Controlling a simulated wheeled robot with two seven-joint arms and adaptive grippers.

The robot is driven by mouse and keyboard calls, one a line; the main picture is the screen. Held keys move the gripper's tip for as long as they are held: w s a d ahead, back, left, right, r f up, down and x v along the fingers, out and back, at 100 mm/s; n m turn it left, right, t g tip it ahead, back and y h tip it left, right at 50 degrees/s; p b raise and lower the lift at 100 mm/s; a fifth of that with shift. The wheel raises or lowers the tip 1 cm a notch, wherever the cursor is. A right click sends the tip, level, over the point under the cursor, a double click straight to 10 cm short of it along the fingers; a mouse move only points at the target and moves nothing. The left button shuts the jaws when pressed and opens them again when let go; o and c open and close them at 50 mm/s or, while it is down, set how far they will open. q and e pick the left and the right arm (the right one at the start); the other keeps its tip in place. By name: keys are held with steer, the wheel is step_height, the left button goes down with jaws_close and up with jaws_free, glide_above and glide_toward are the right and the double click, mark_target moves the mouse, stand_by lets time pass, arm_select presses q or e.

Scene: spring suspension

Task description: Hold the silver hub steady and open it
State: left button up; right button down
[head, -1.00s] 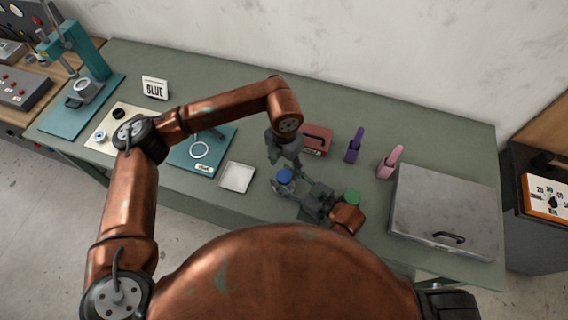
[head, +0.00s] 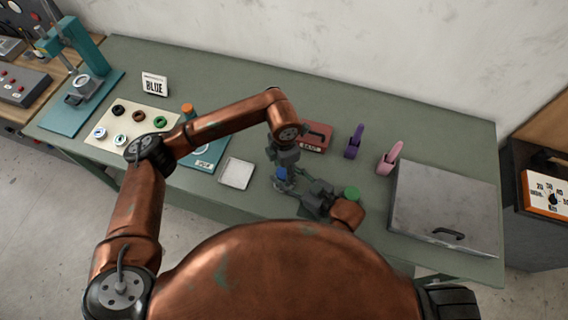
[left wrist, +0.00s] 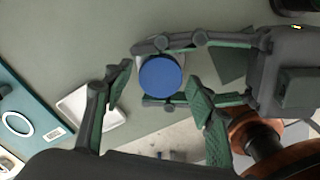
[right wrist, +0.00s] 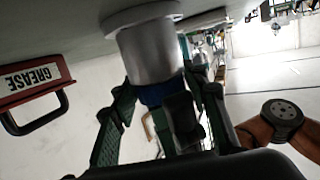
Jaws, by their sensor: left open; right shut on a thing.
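The silver hub (right wrist: 150,52) stands upright on the table, with its wide flange against the tabletop; the right wrist view shows it upside down. My right gripper (head: 291,184) reaches in from the side and is shut on the hub, a finger on either side. My left gripper (head: 283,164) is above the hub and points down. Its fingers are open on either side of the cap, with gaps visible in the left wrist view.
An empty white tray (head: 237,173) lies left of the hub. A red grease box (head: 316,136) stands behind it, with purple (head: 354,141) and pink (head: 390,157) holders further right. A large metal case (head: 445,208) fills the right end. A "BLUE" sign (head: 154,84) stands at the back left.

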arm_select(q)
steer(key=shift+f, duration=0.3)
steer(key=shift+c, duration=0.2)
steer(key=c, duration=1.1)
steer(key=n, duration=0.2)
steer(key=shift+n, duration=0.4)
steer(key=shift+c, duration=0.2)
steer(key=shift+r, duration=0.25)
steer(key=shift+r, duration=0.9)
